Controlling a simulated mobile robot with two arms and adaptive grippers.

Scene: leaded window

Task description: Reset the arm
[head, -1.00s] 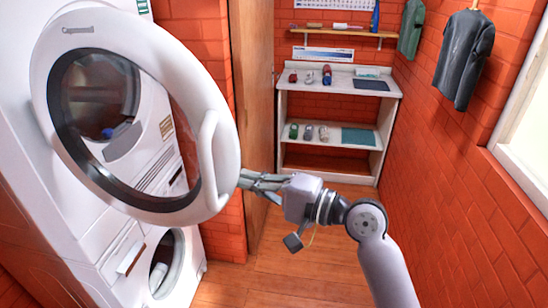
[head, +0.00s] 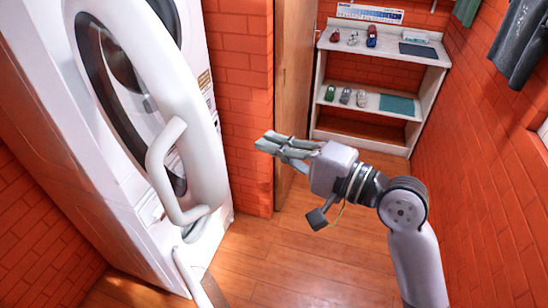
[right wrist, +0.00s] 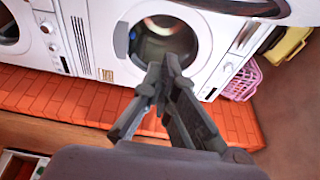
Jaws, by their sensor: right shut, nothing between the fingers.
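My right gripper (head: 268,146) is shut and empty in the head view. It hangs in the air to the right of the open white washer door (head: 205,110), apart from its handle (head: 160,165). In the right wrist view its fingers (right wrist: 165,65) close together in front of a round machine opening (right wrist: 160,42). The door stands swung out from the white stacked machine (head: 40,130) at the left. My left gripper is not in view.
A white shelf unit (head: 430,76) with small toy cars stands at the back. Brick walls (head: 490,150) bound the right side, where dark clothing (head: 520,50) hangs. A pink basket (right wrist: 243,82) shows in the right wrist view.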

